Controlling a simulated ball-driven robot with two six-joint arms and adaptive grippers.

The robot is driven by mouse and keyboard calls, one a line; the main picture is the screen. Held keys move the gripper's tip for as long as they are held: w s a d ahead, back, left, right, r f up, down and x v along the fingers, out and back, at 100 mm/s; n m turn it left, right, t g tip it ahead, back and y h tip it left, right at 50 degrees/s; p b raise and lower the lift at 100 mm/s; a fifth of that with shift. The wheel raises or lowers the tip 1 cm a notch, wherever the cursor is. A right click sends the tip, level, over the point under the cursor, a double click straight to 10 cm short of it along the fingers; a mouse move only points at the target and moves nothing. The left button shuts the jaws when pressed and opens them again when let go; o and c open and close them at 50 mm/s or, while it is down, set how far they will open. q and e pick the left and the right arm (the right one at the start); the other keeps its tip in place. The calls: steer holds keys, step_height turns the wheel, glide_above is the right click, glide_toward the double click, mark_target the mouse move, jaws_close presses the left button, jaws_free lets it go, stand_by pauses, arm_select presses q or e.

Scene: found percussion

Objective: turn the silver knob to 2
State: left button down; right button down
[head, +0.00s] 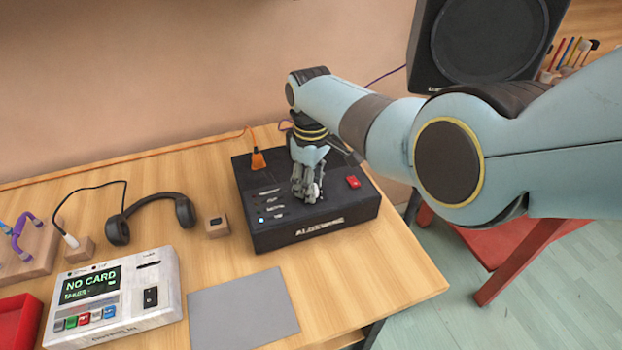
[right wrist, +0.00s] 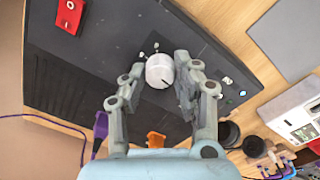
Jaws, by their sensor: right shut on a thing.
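The silver knob (right wrist: 160,70) is a round pale dial on top of a black box (head: 345,212), which also shows in the right wrist view (right wrist: 70,85). A short dark pointer line on the knob points to the lower right in the wrist view. Small pale marks lie around it, too small to read. In the head view the fingers mostly hide the knob. My left gripper is not in view.
The box carries a red switch (head: 353,182) and an orange plug (head: 258,160). On the wooden table stand a small wooden block (head: 216,227), a black handset (head: 120,229), a white card terminal (head: 165,300) and a grey mat (head: 243,310). A black speaker (head: 428,50) stands behind.

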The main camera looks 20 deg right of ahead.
steer(key=m, duration=0.3)
steer(key=shift+m+p, duration=0.3)
steer(key=shift+m, duration=1.9)
steer(key=c, duration=1)
jaws_free()
step_height(320, 180, up, 12)
